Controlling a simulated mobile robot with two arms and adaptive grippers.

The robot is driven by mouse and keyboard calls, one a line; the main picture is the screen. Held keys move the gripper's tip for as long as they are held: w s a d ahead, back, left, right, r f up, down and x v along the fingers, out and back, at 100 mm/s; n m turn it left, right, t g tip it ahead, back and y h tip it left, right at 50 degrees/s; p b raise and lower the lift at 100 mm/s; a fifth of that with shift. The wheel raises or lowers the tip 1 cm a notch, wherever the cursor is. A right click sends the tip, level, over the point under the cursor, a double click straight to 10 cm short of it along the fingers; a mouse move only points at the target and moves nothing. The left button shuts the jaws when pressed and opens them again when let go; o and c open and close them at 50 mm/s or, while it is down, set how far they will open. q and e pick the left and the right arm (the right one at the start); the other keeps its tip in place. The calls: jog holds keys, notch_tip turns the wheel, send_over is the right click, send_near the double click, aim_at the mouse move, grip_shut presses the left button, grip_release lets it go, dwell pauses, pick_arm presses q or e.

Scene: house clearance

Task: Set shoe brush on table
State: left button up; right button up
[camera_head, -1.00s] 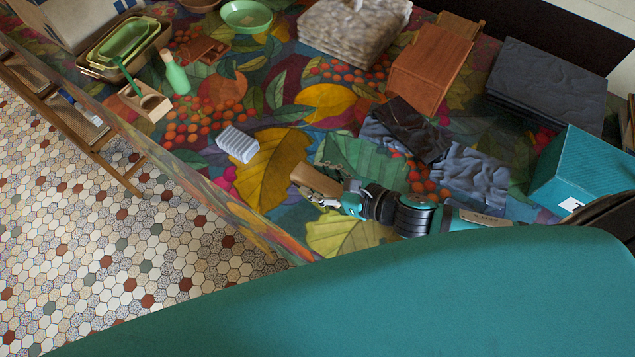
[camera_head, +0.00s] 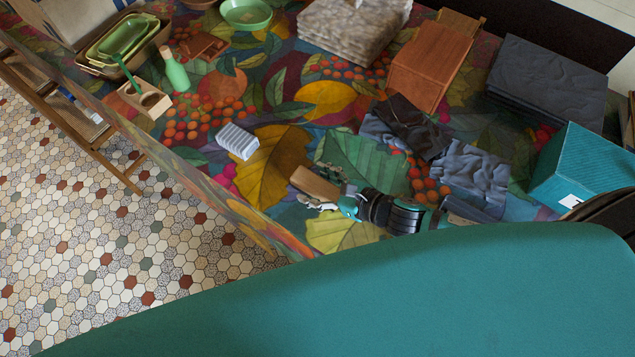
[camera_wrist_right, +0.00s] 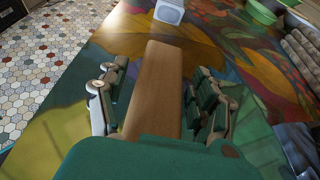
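The shoe brush, a plain brown wooden block (camera_head: 314,183), is at the front part of the table (camera_head: 262,165), which has a colourful leaf-and-fruit top. It appears to lie on the tabletop; its underside is hidden. My right gripper (camera_head: 329,191) is low at the brush's near end. In the right wrist view the brush (camera_wrist_right: 160,85) lies lengthwise between the two spread fingers (camera_wrist_right: 158,100), with narrow gaps showing at its sides. The right gripper looks open around it. My left gripper is not in view.
A white ridged block (camera_head: 238,141) lies left of the brush. Dark folded cloths (camera_head: 412,128) and a teal box (camera_head: 585,170) are to the right. A green bottle (camera_head: 176,72) and a wooden box (camera_head: 432,65) stand farther back. The table edge drops to a tiled floor (camera_head: 120,250).

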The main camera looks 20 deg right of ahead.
jog(key=shift+r, duration=0.15)
jog(key=b+v, duration=0.1)
jog(key=v, duration=1.1)
dwell(0.6)
